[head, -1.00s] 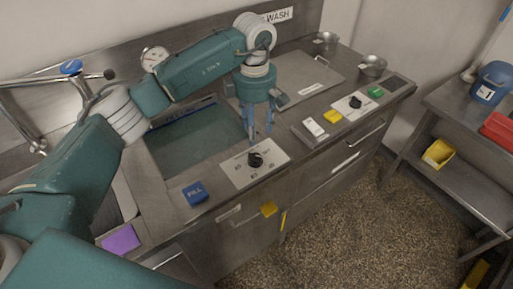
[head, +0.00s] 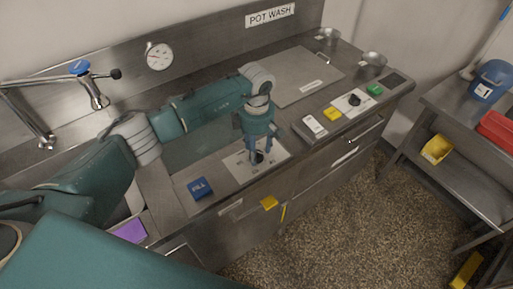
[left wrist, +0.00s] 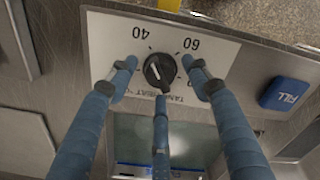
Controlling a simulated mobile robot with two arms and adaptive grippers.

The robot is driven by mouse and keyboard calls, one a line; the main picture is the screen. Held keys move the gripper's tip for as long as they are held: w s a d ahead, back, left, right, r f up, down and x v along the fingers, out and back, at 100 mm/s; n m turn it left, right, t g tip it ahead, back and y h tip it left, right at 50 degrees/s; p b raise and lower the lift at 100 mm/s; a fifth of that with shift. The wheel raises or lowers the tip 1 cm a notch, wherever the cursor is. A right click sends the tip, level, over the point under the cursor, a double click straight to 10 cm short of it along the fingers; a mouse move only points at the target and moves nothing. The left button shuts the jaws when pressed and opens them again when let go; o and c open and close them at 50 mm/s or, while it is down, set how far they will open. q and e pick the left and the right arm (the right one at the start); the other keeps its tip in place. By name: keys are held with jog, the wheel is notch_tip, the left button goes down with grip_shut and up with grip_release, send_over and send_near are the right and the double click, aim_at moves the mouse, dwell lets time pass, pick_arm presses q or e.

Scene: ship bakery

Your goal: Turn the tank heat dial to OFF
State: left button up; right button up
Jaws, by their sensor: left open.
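The tank heat dial (left wrist: 159,70) is a round black knob on a white plate (left wrist: 105,30) marked "TANK HEAT °C", with 40 and 60 showing upside down in the left wrist view. In the head view the dial (head: 258,157) is partly hidden by my left gripper (head: 260,158). The gripper is open, pointing down over the dial. In the left wrist view its three blue fingers (left wrist: 160,75) stand spread around the knob, two at the sides and one below. I cannot tell whether they touch it. The OFF mark is not readable. My right gripper is not in view.
A blue FILL button (head: 201,188) lies left of the plate. A second black dial (head: 354,100), a yellow block (head: 332,114) and a green button (head: 375,89) are farther right. The water tank (head: 195,148) lies behind, partly under my arm. A gauge (head: 159,56) is on the back wall.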

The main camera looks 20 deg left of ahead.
pick_arm(q)
jog(key=shift+c, duration=0.5)
jog(key=c, duration=1.1)
jog(key=shift+o, duration=0.2)
jog(key=shift+f+n+b, duration=0.15)
jog(key=shift+n+b, duration=1.15)
jog(key=shift+n, duration=0.2)
jog(key=n+b, duration=0.2)
jog(key=n, duration=0.1)
jog(key=shift+n, duration=0.3)
jog(key=n+b, duration=0.2)
jog(key=n, duration=0.1)
jog(key=shift+n, duration=0.3)
jog(key=shift+o, duration=0.3)
jog(key=shift+n+b, duration=0.95)
jog(key=shift+n, duration=0.95)
